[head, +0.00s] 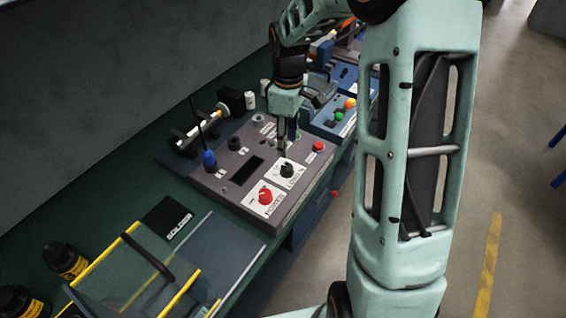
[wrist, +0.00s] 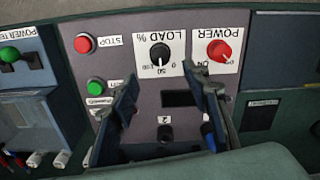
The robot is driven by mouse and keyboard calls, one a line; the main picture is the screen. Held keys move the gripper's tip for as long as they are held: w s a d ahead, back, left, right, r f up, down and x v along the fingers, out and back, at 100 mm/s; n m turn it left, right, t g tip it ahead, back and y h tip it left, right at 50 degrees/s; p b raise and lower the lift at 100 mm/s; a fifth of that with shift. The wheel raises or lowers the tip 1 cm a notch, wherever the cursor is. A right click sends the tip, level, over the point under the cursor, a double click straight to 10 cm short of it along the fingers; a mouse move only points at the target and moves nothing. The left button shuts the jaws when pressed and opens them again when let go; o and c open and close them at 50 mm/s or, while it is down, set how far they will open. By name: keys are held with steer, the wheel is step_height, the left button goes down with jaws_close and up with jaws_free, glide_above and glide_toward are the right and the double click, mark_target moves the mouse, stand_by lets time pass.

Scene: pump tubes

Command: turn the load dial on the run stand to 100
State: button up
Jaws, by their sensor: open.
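The load dial is a black knob (head: 287,170) on a white plate marked LOAD % on the grey run stand (head: 225,190). In the wrist view the load dial (wrist: 160,52) appears upside down, between and beyond my fingertips. My gripper (head: 282,150) is open and empty, pointing down over the stand, just behind the dial in the head view. In the wrist view my gripper (wrist: 160,80) shows two dark fingers spread apart, with no visible contact with the dial.
A red power knob (wrist: 219,49) sits beside the load dial. A red stop button (wrist: 84,43) and a green button (wrist: 96,85) are on the other side. A yellow-edged clear cover (head: 140,265) is at the front left.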

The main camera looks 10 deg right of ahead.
mark_target(287, 167)
step_height(287, 167, down, 10)
steer(key=shift+r, duration=0.1)
stand_by(0.4)
steer(key=c, duration=1.2)
steer(key=shift+o, duration=0.2)
steer(key=shift+m, duration=0.3)
steer(key=m+b, duration=0.2)
steer(key=m, duration=0.1)
steer(key=shift+m, duration=0.3)
steer(key=shift+m+b, duration=0.65)
steer(key=shift+m, duration=1.65)
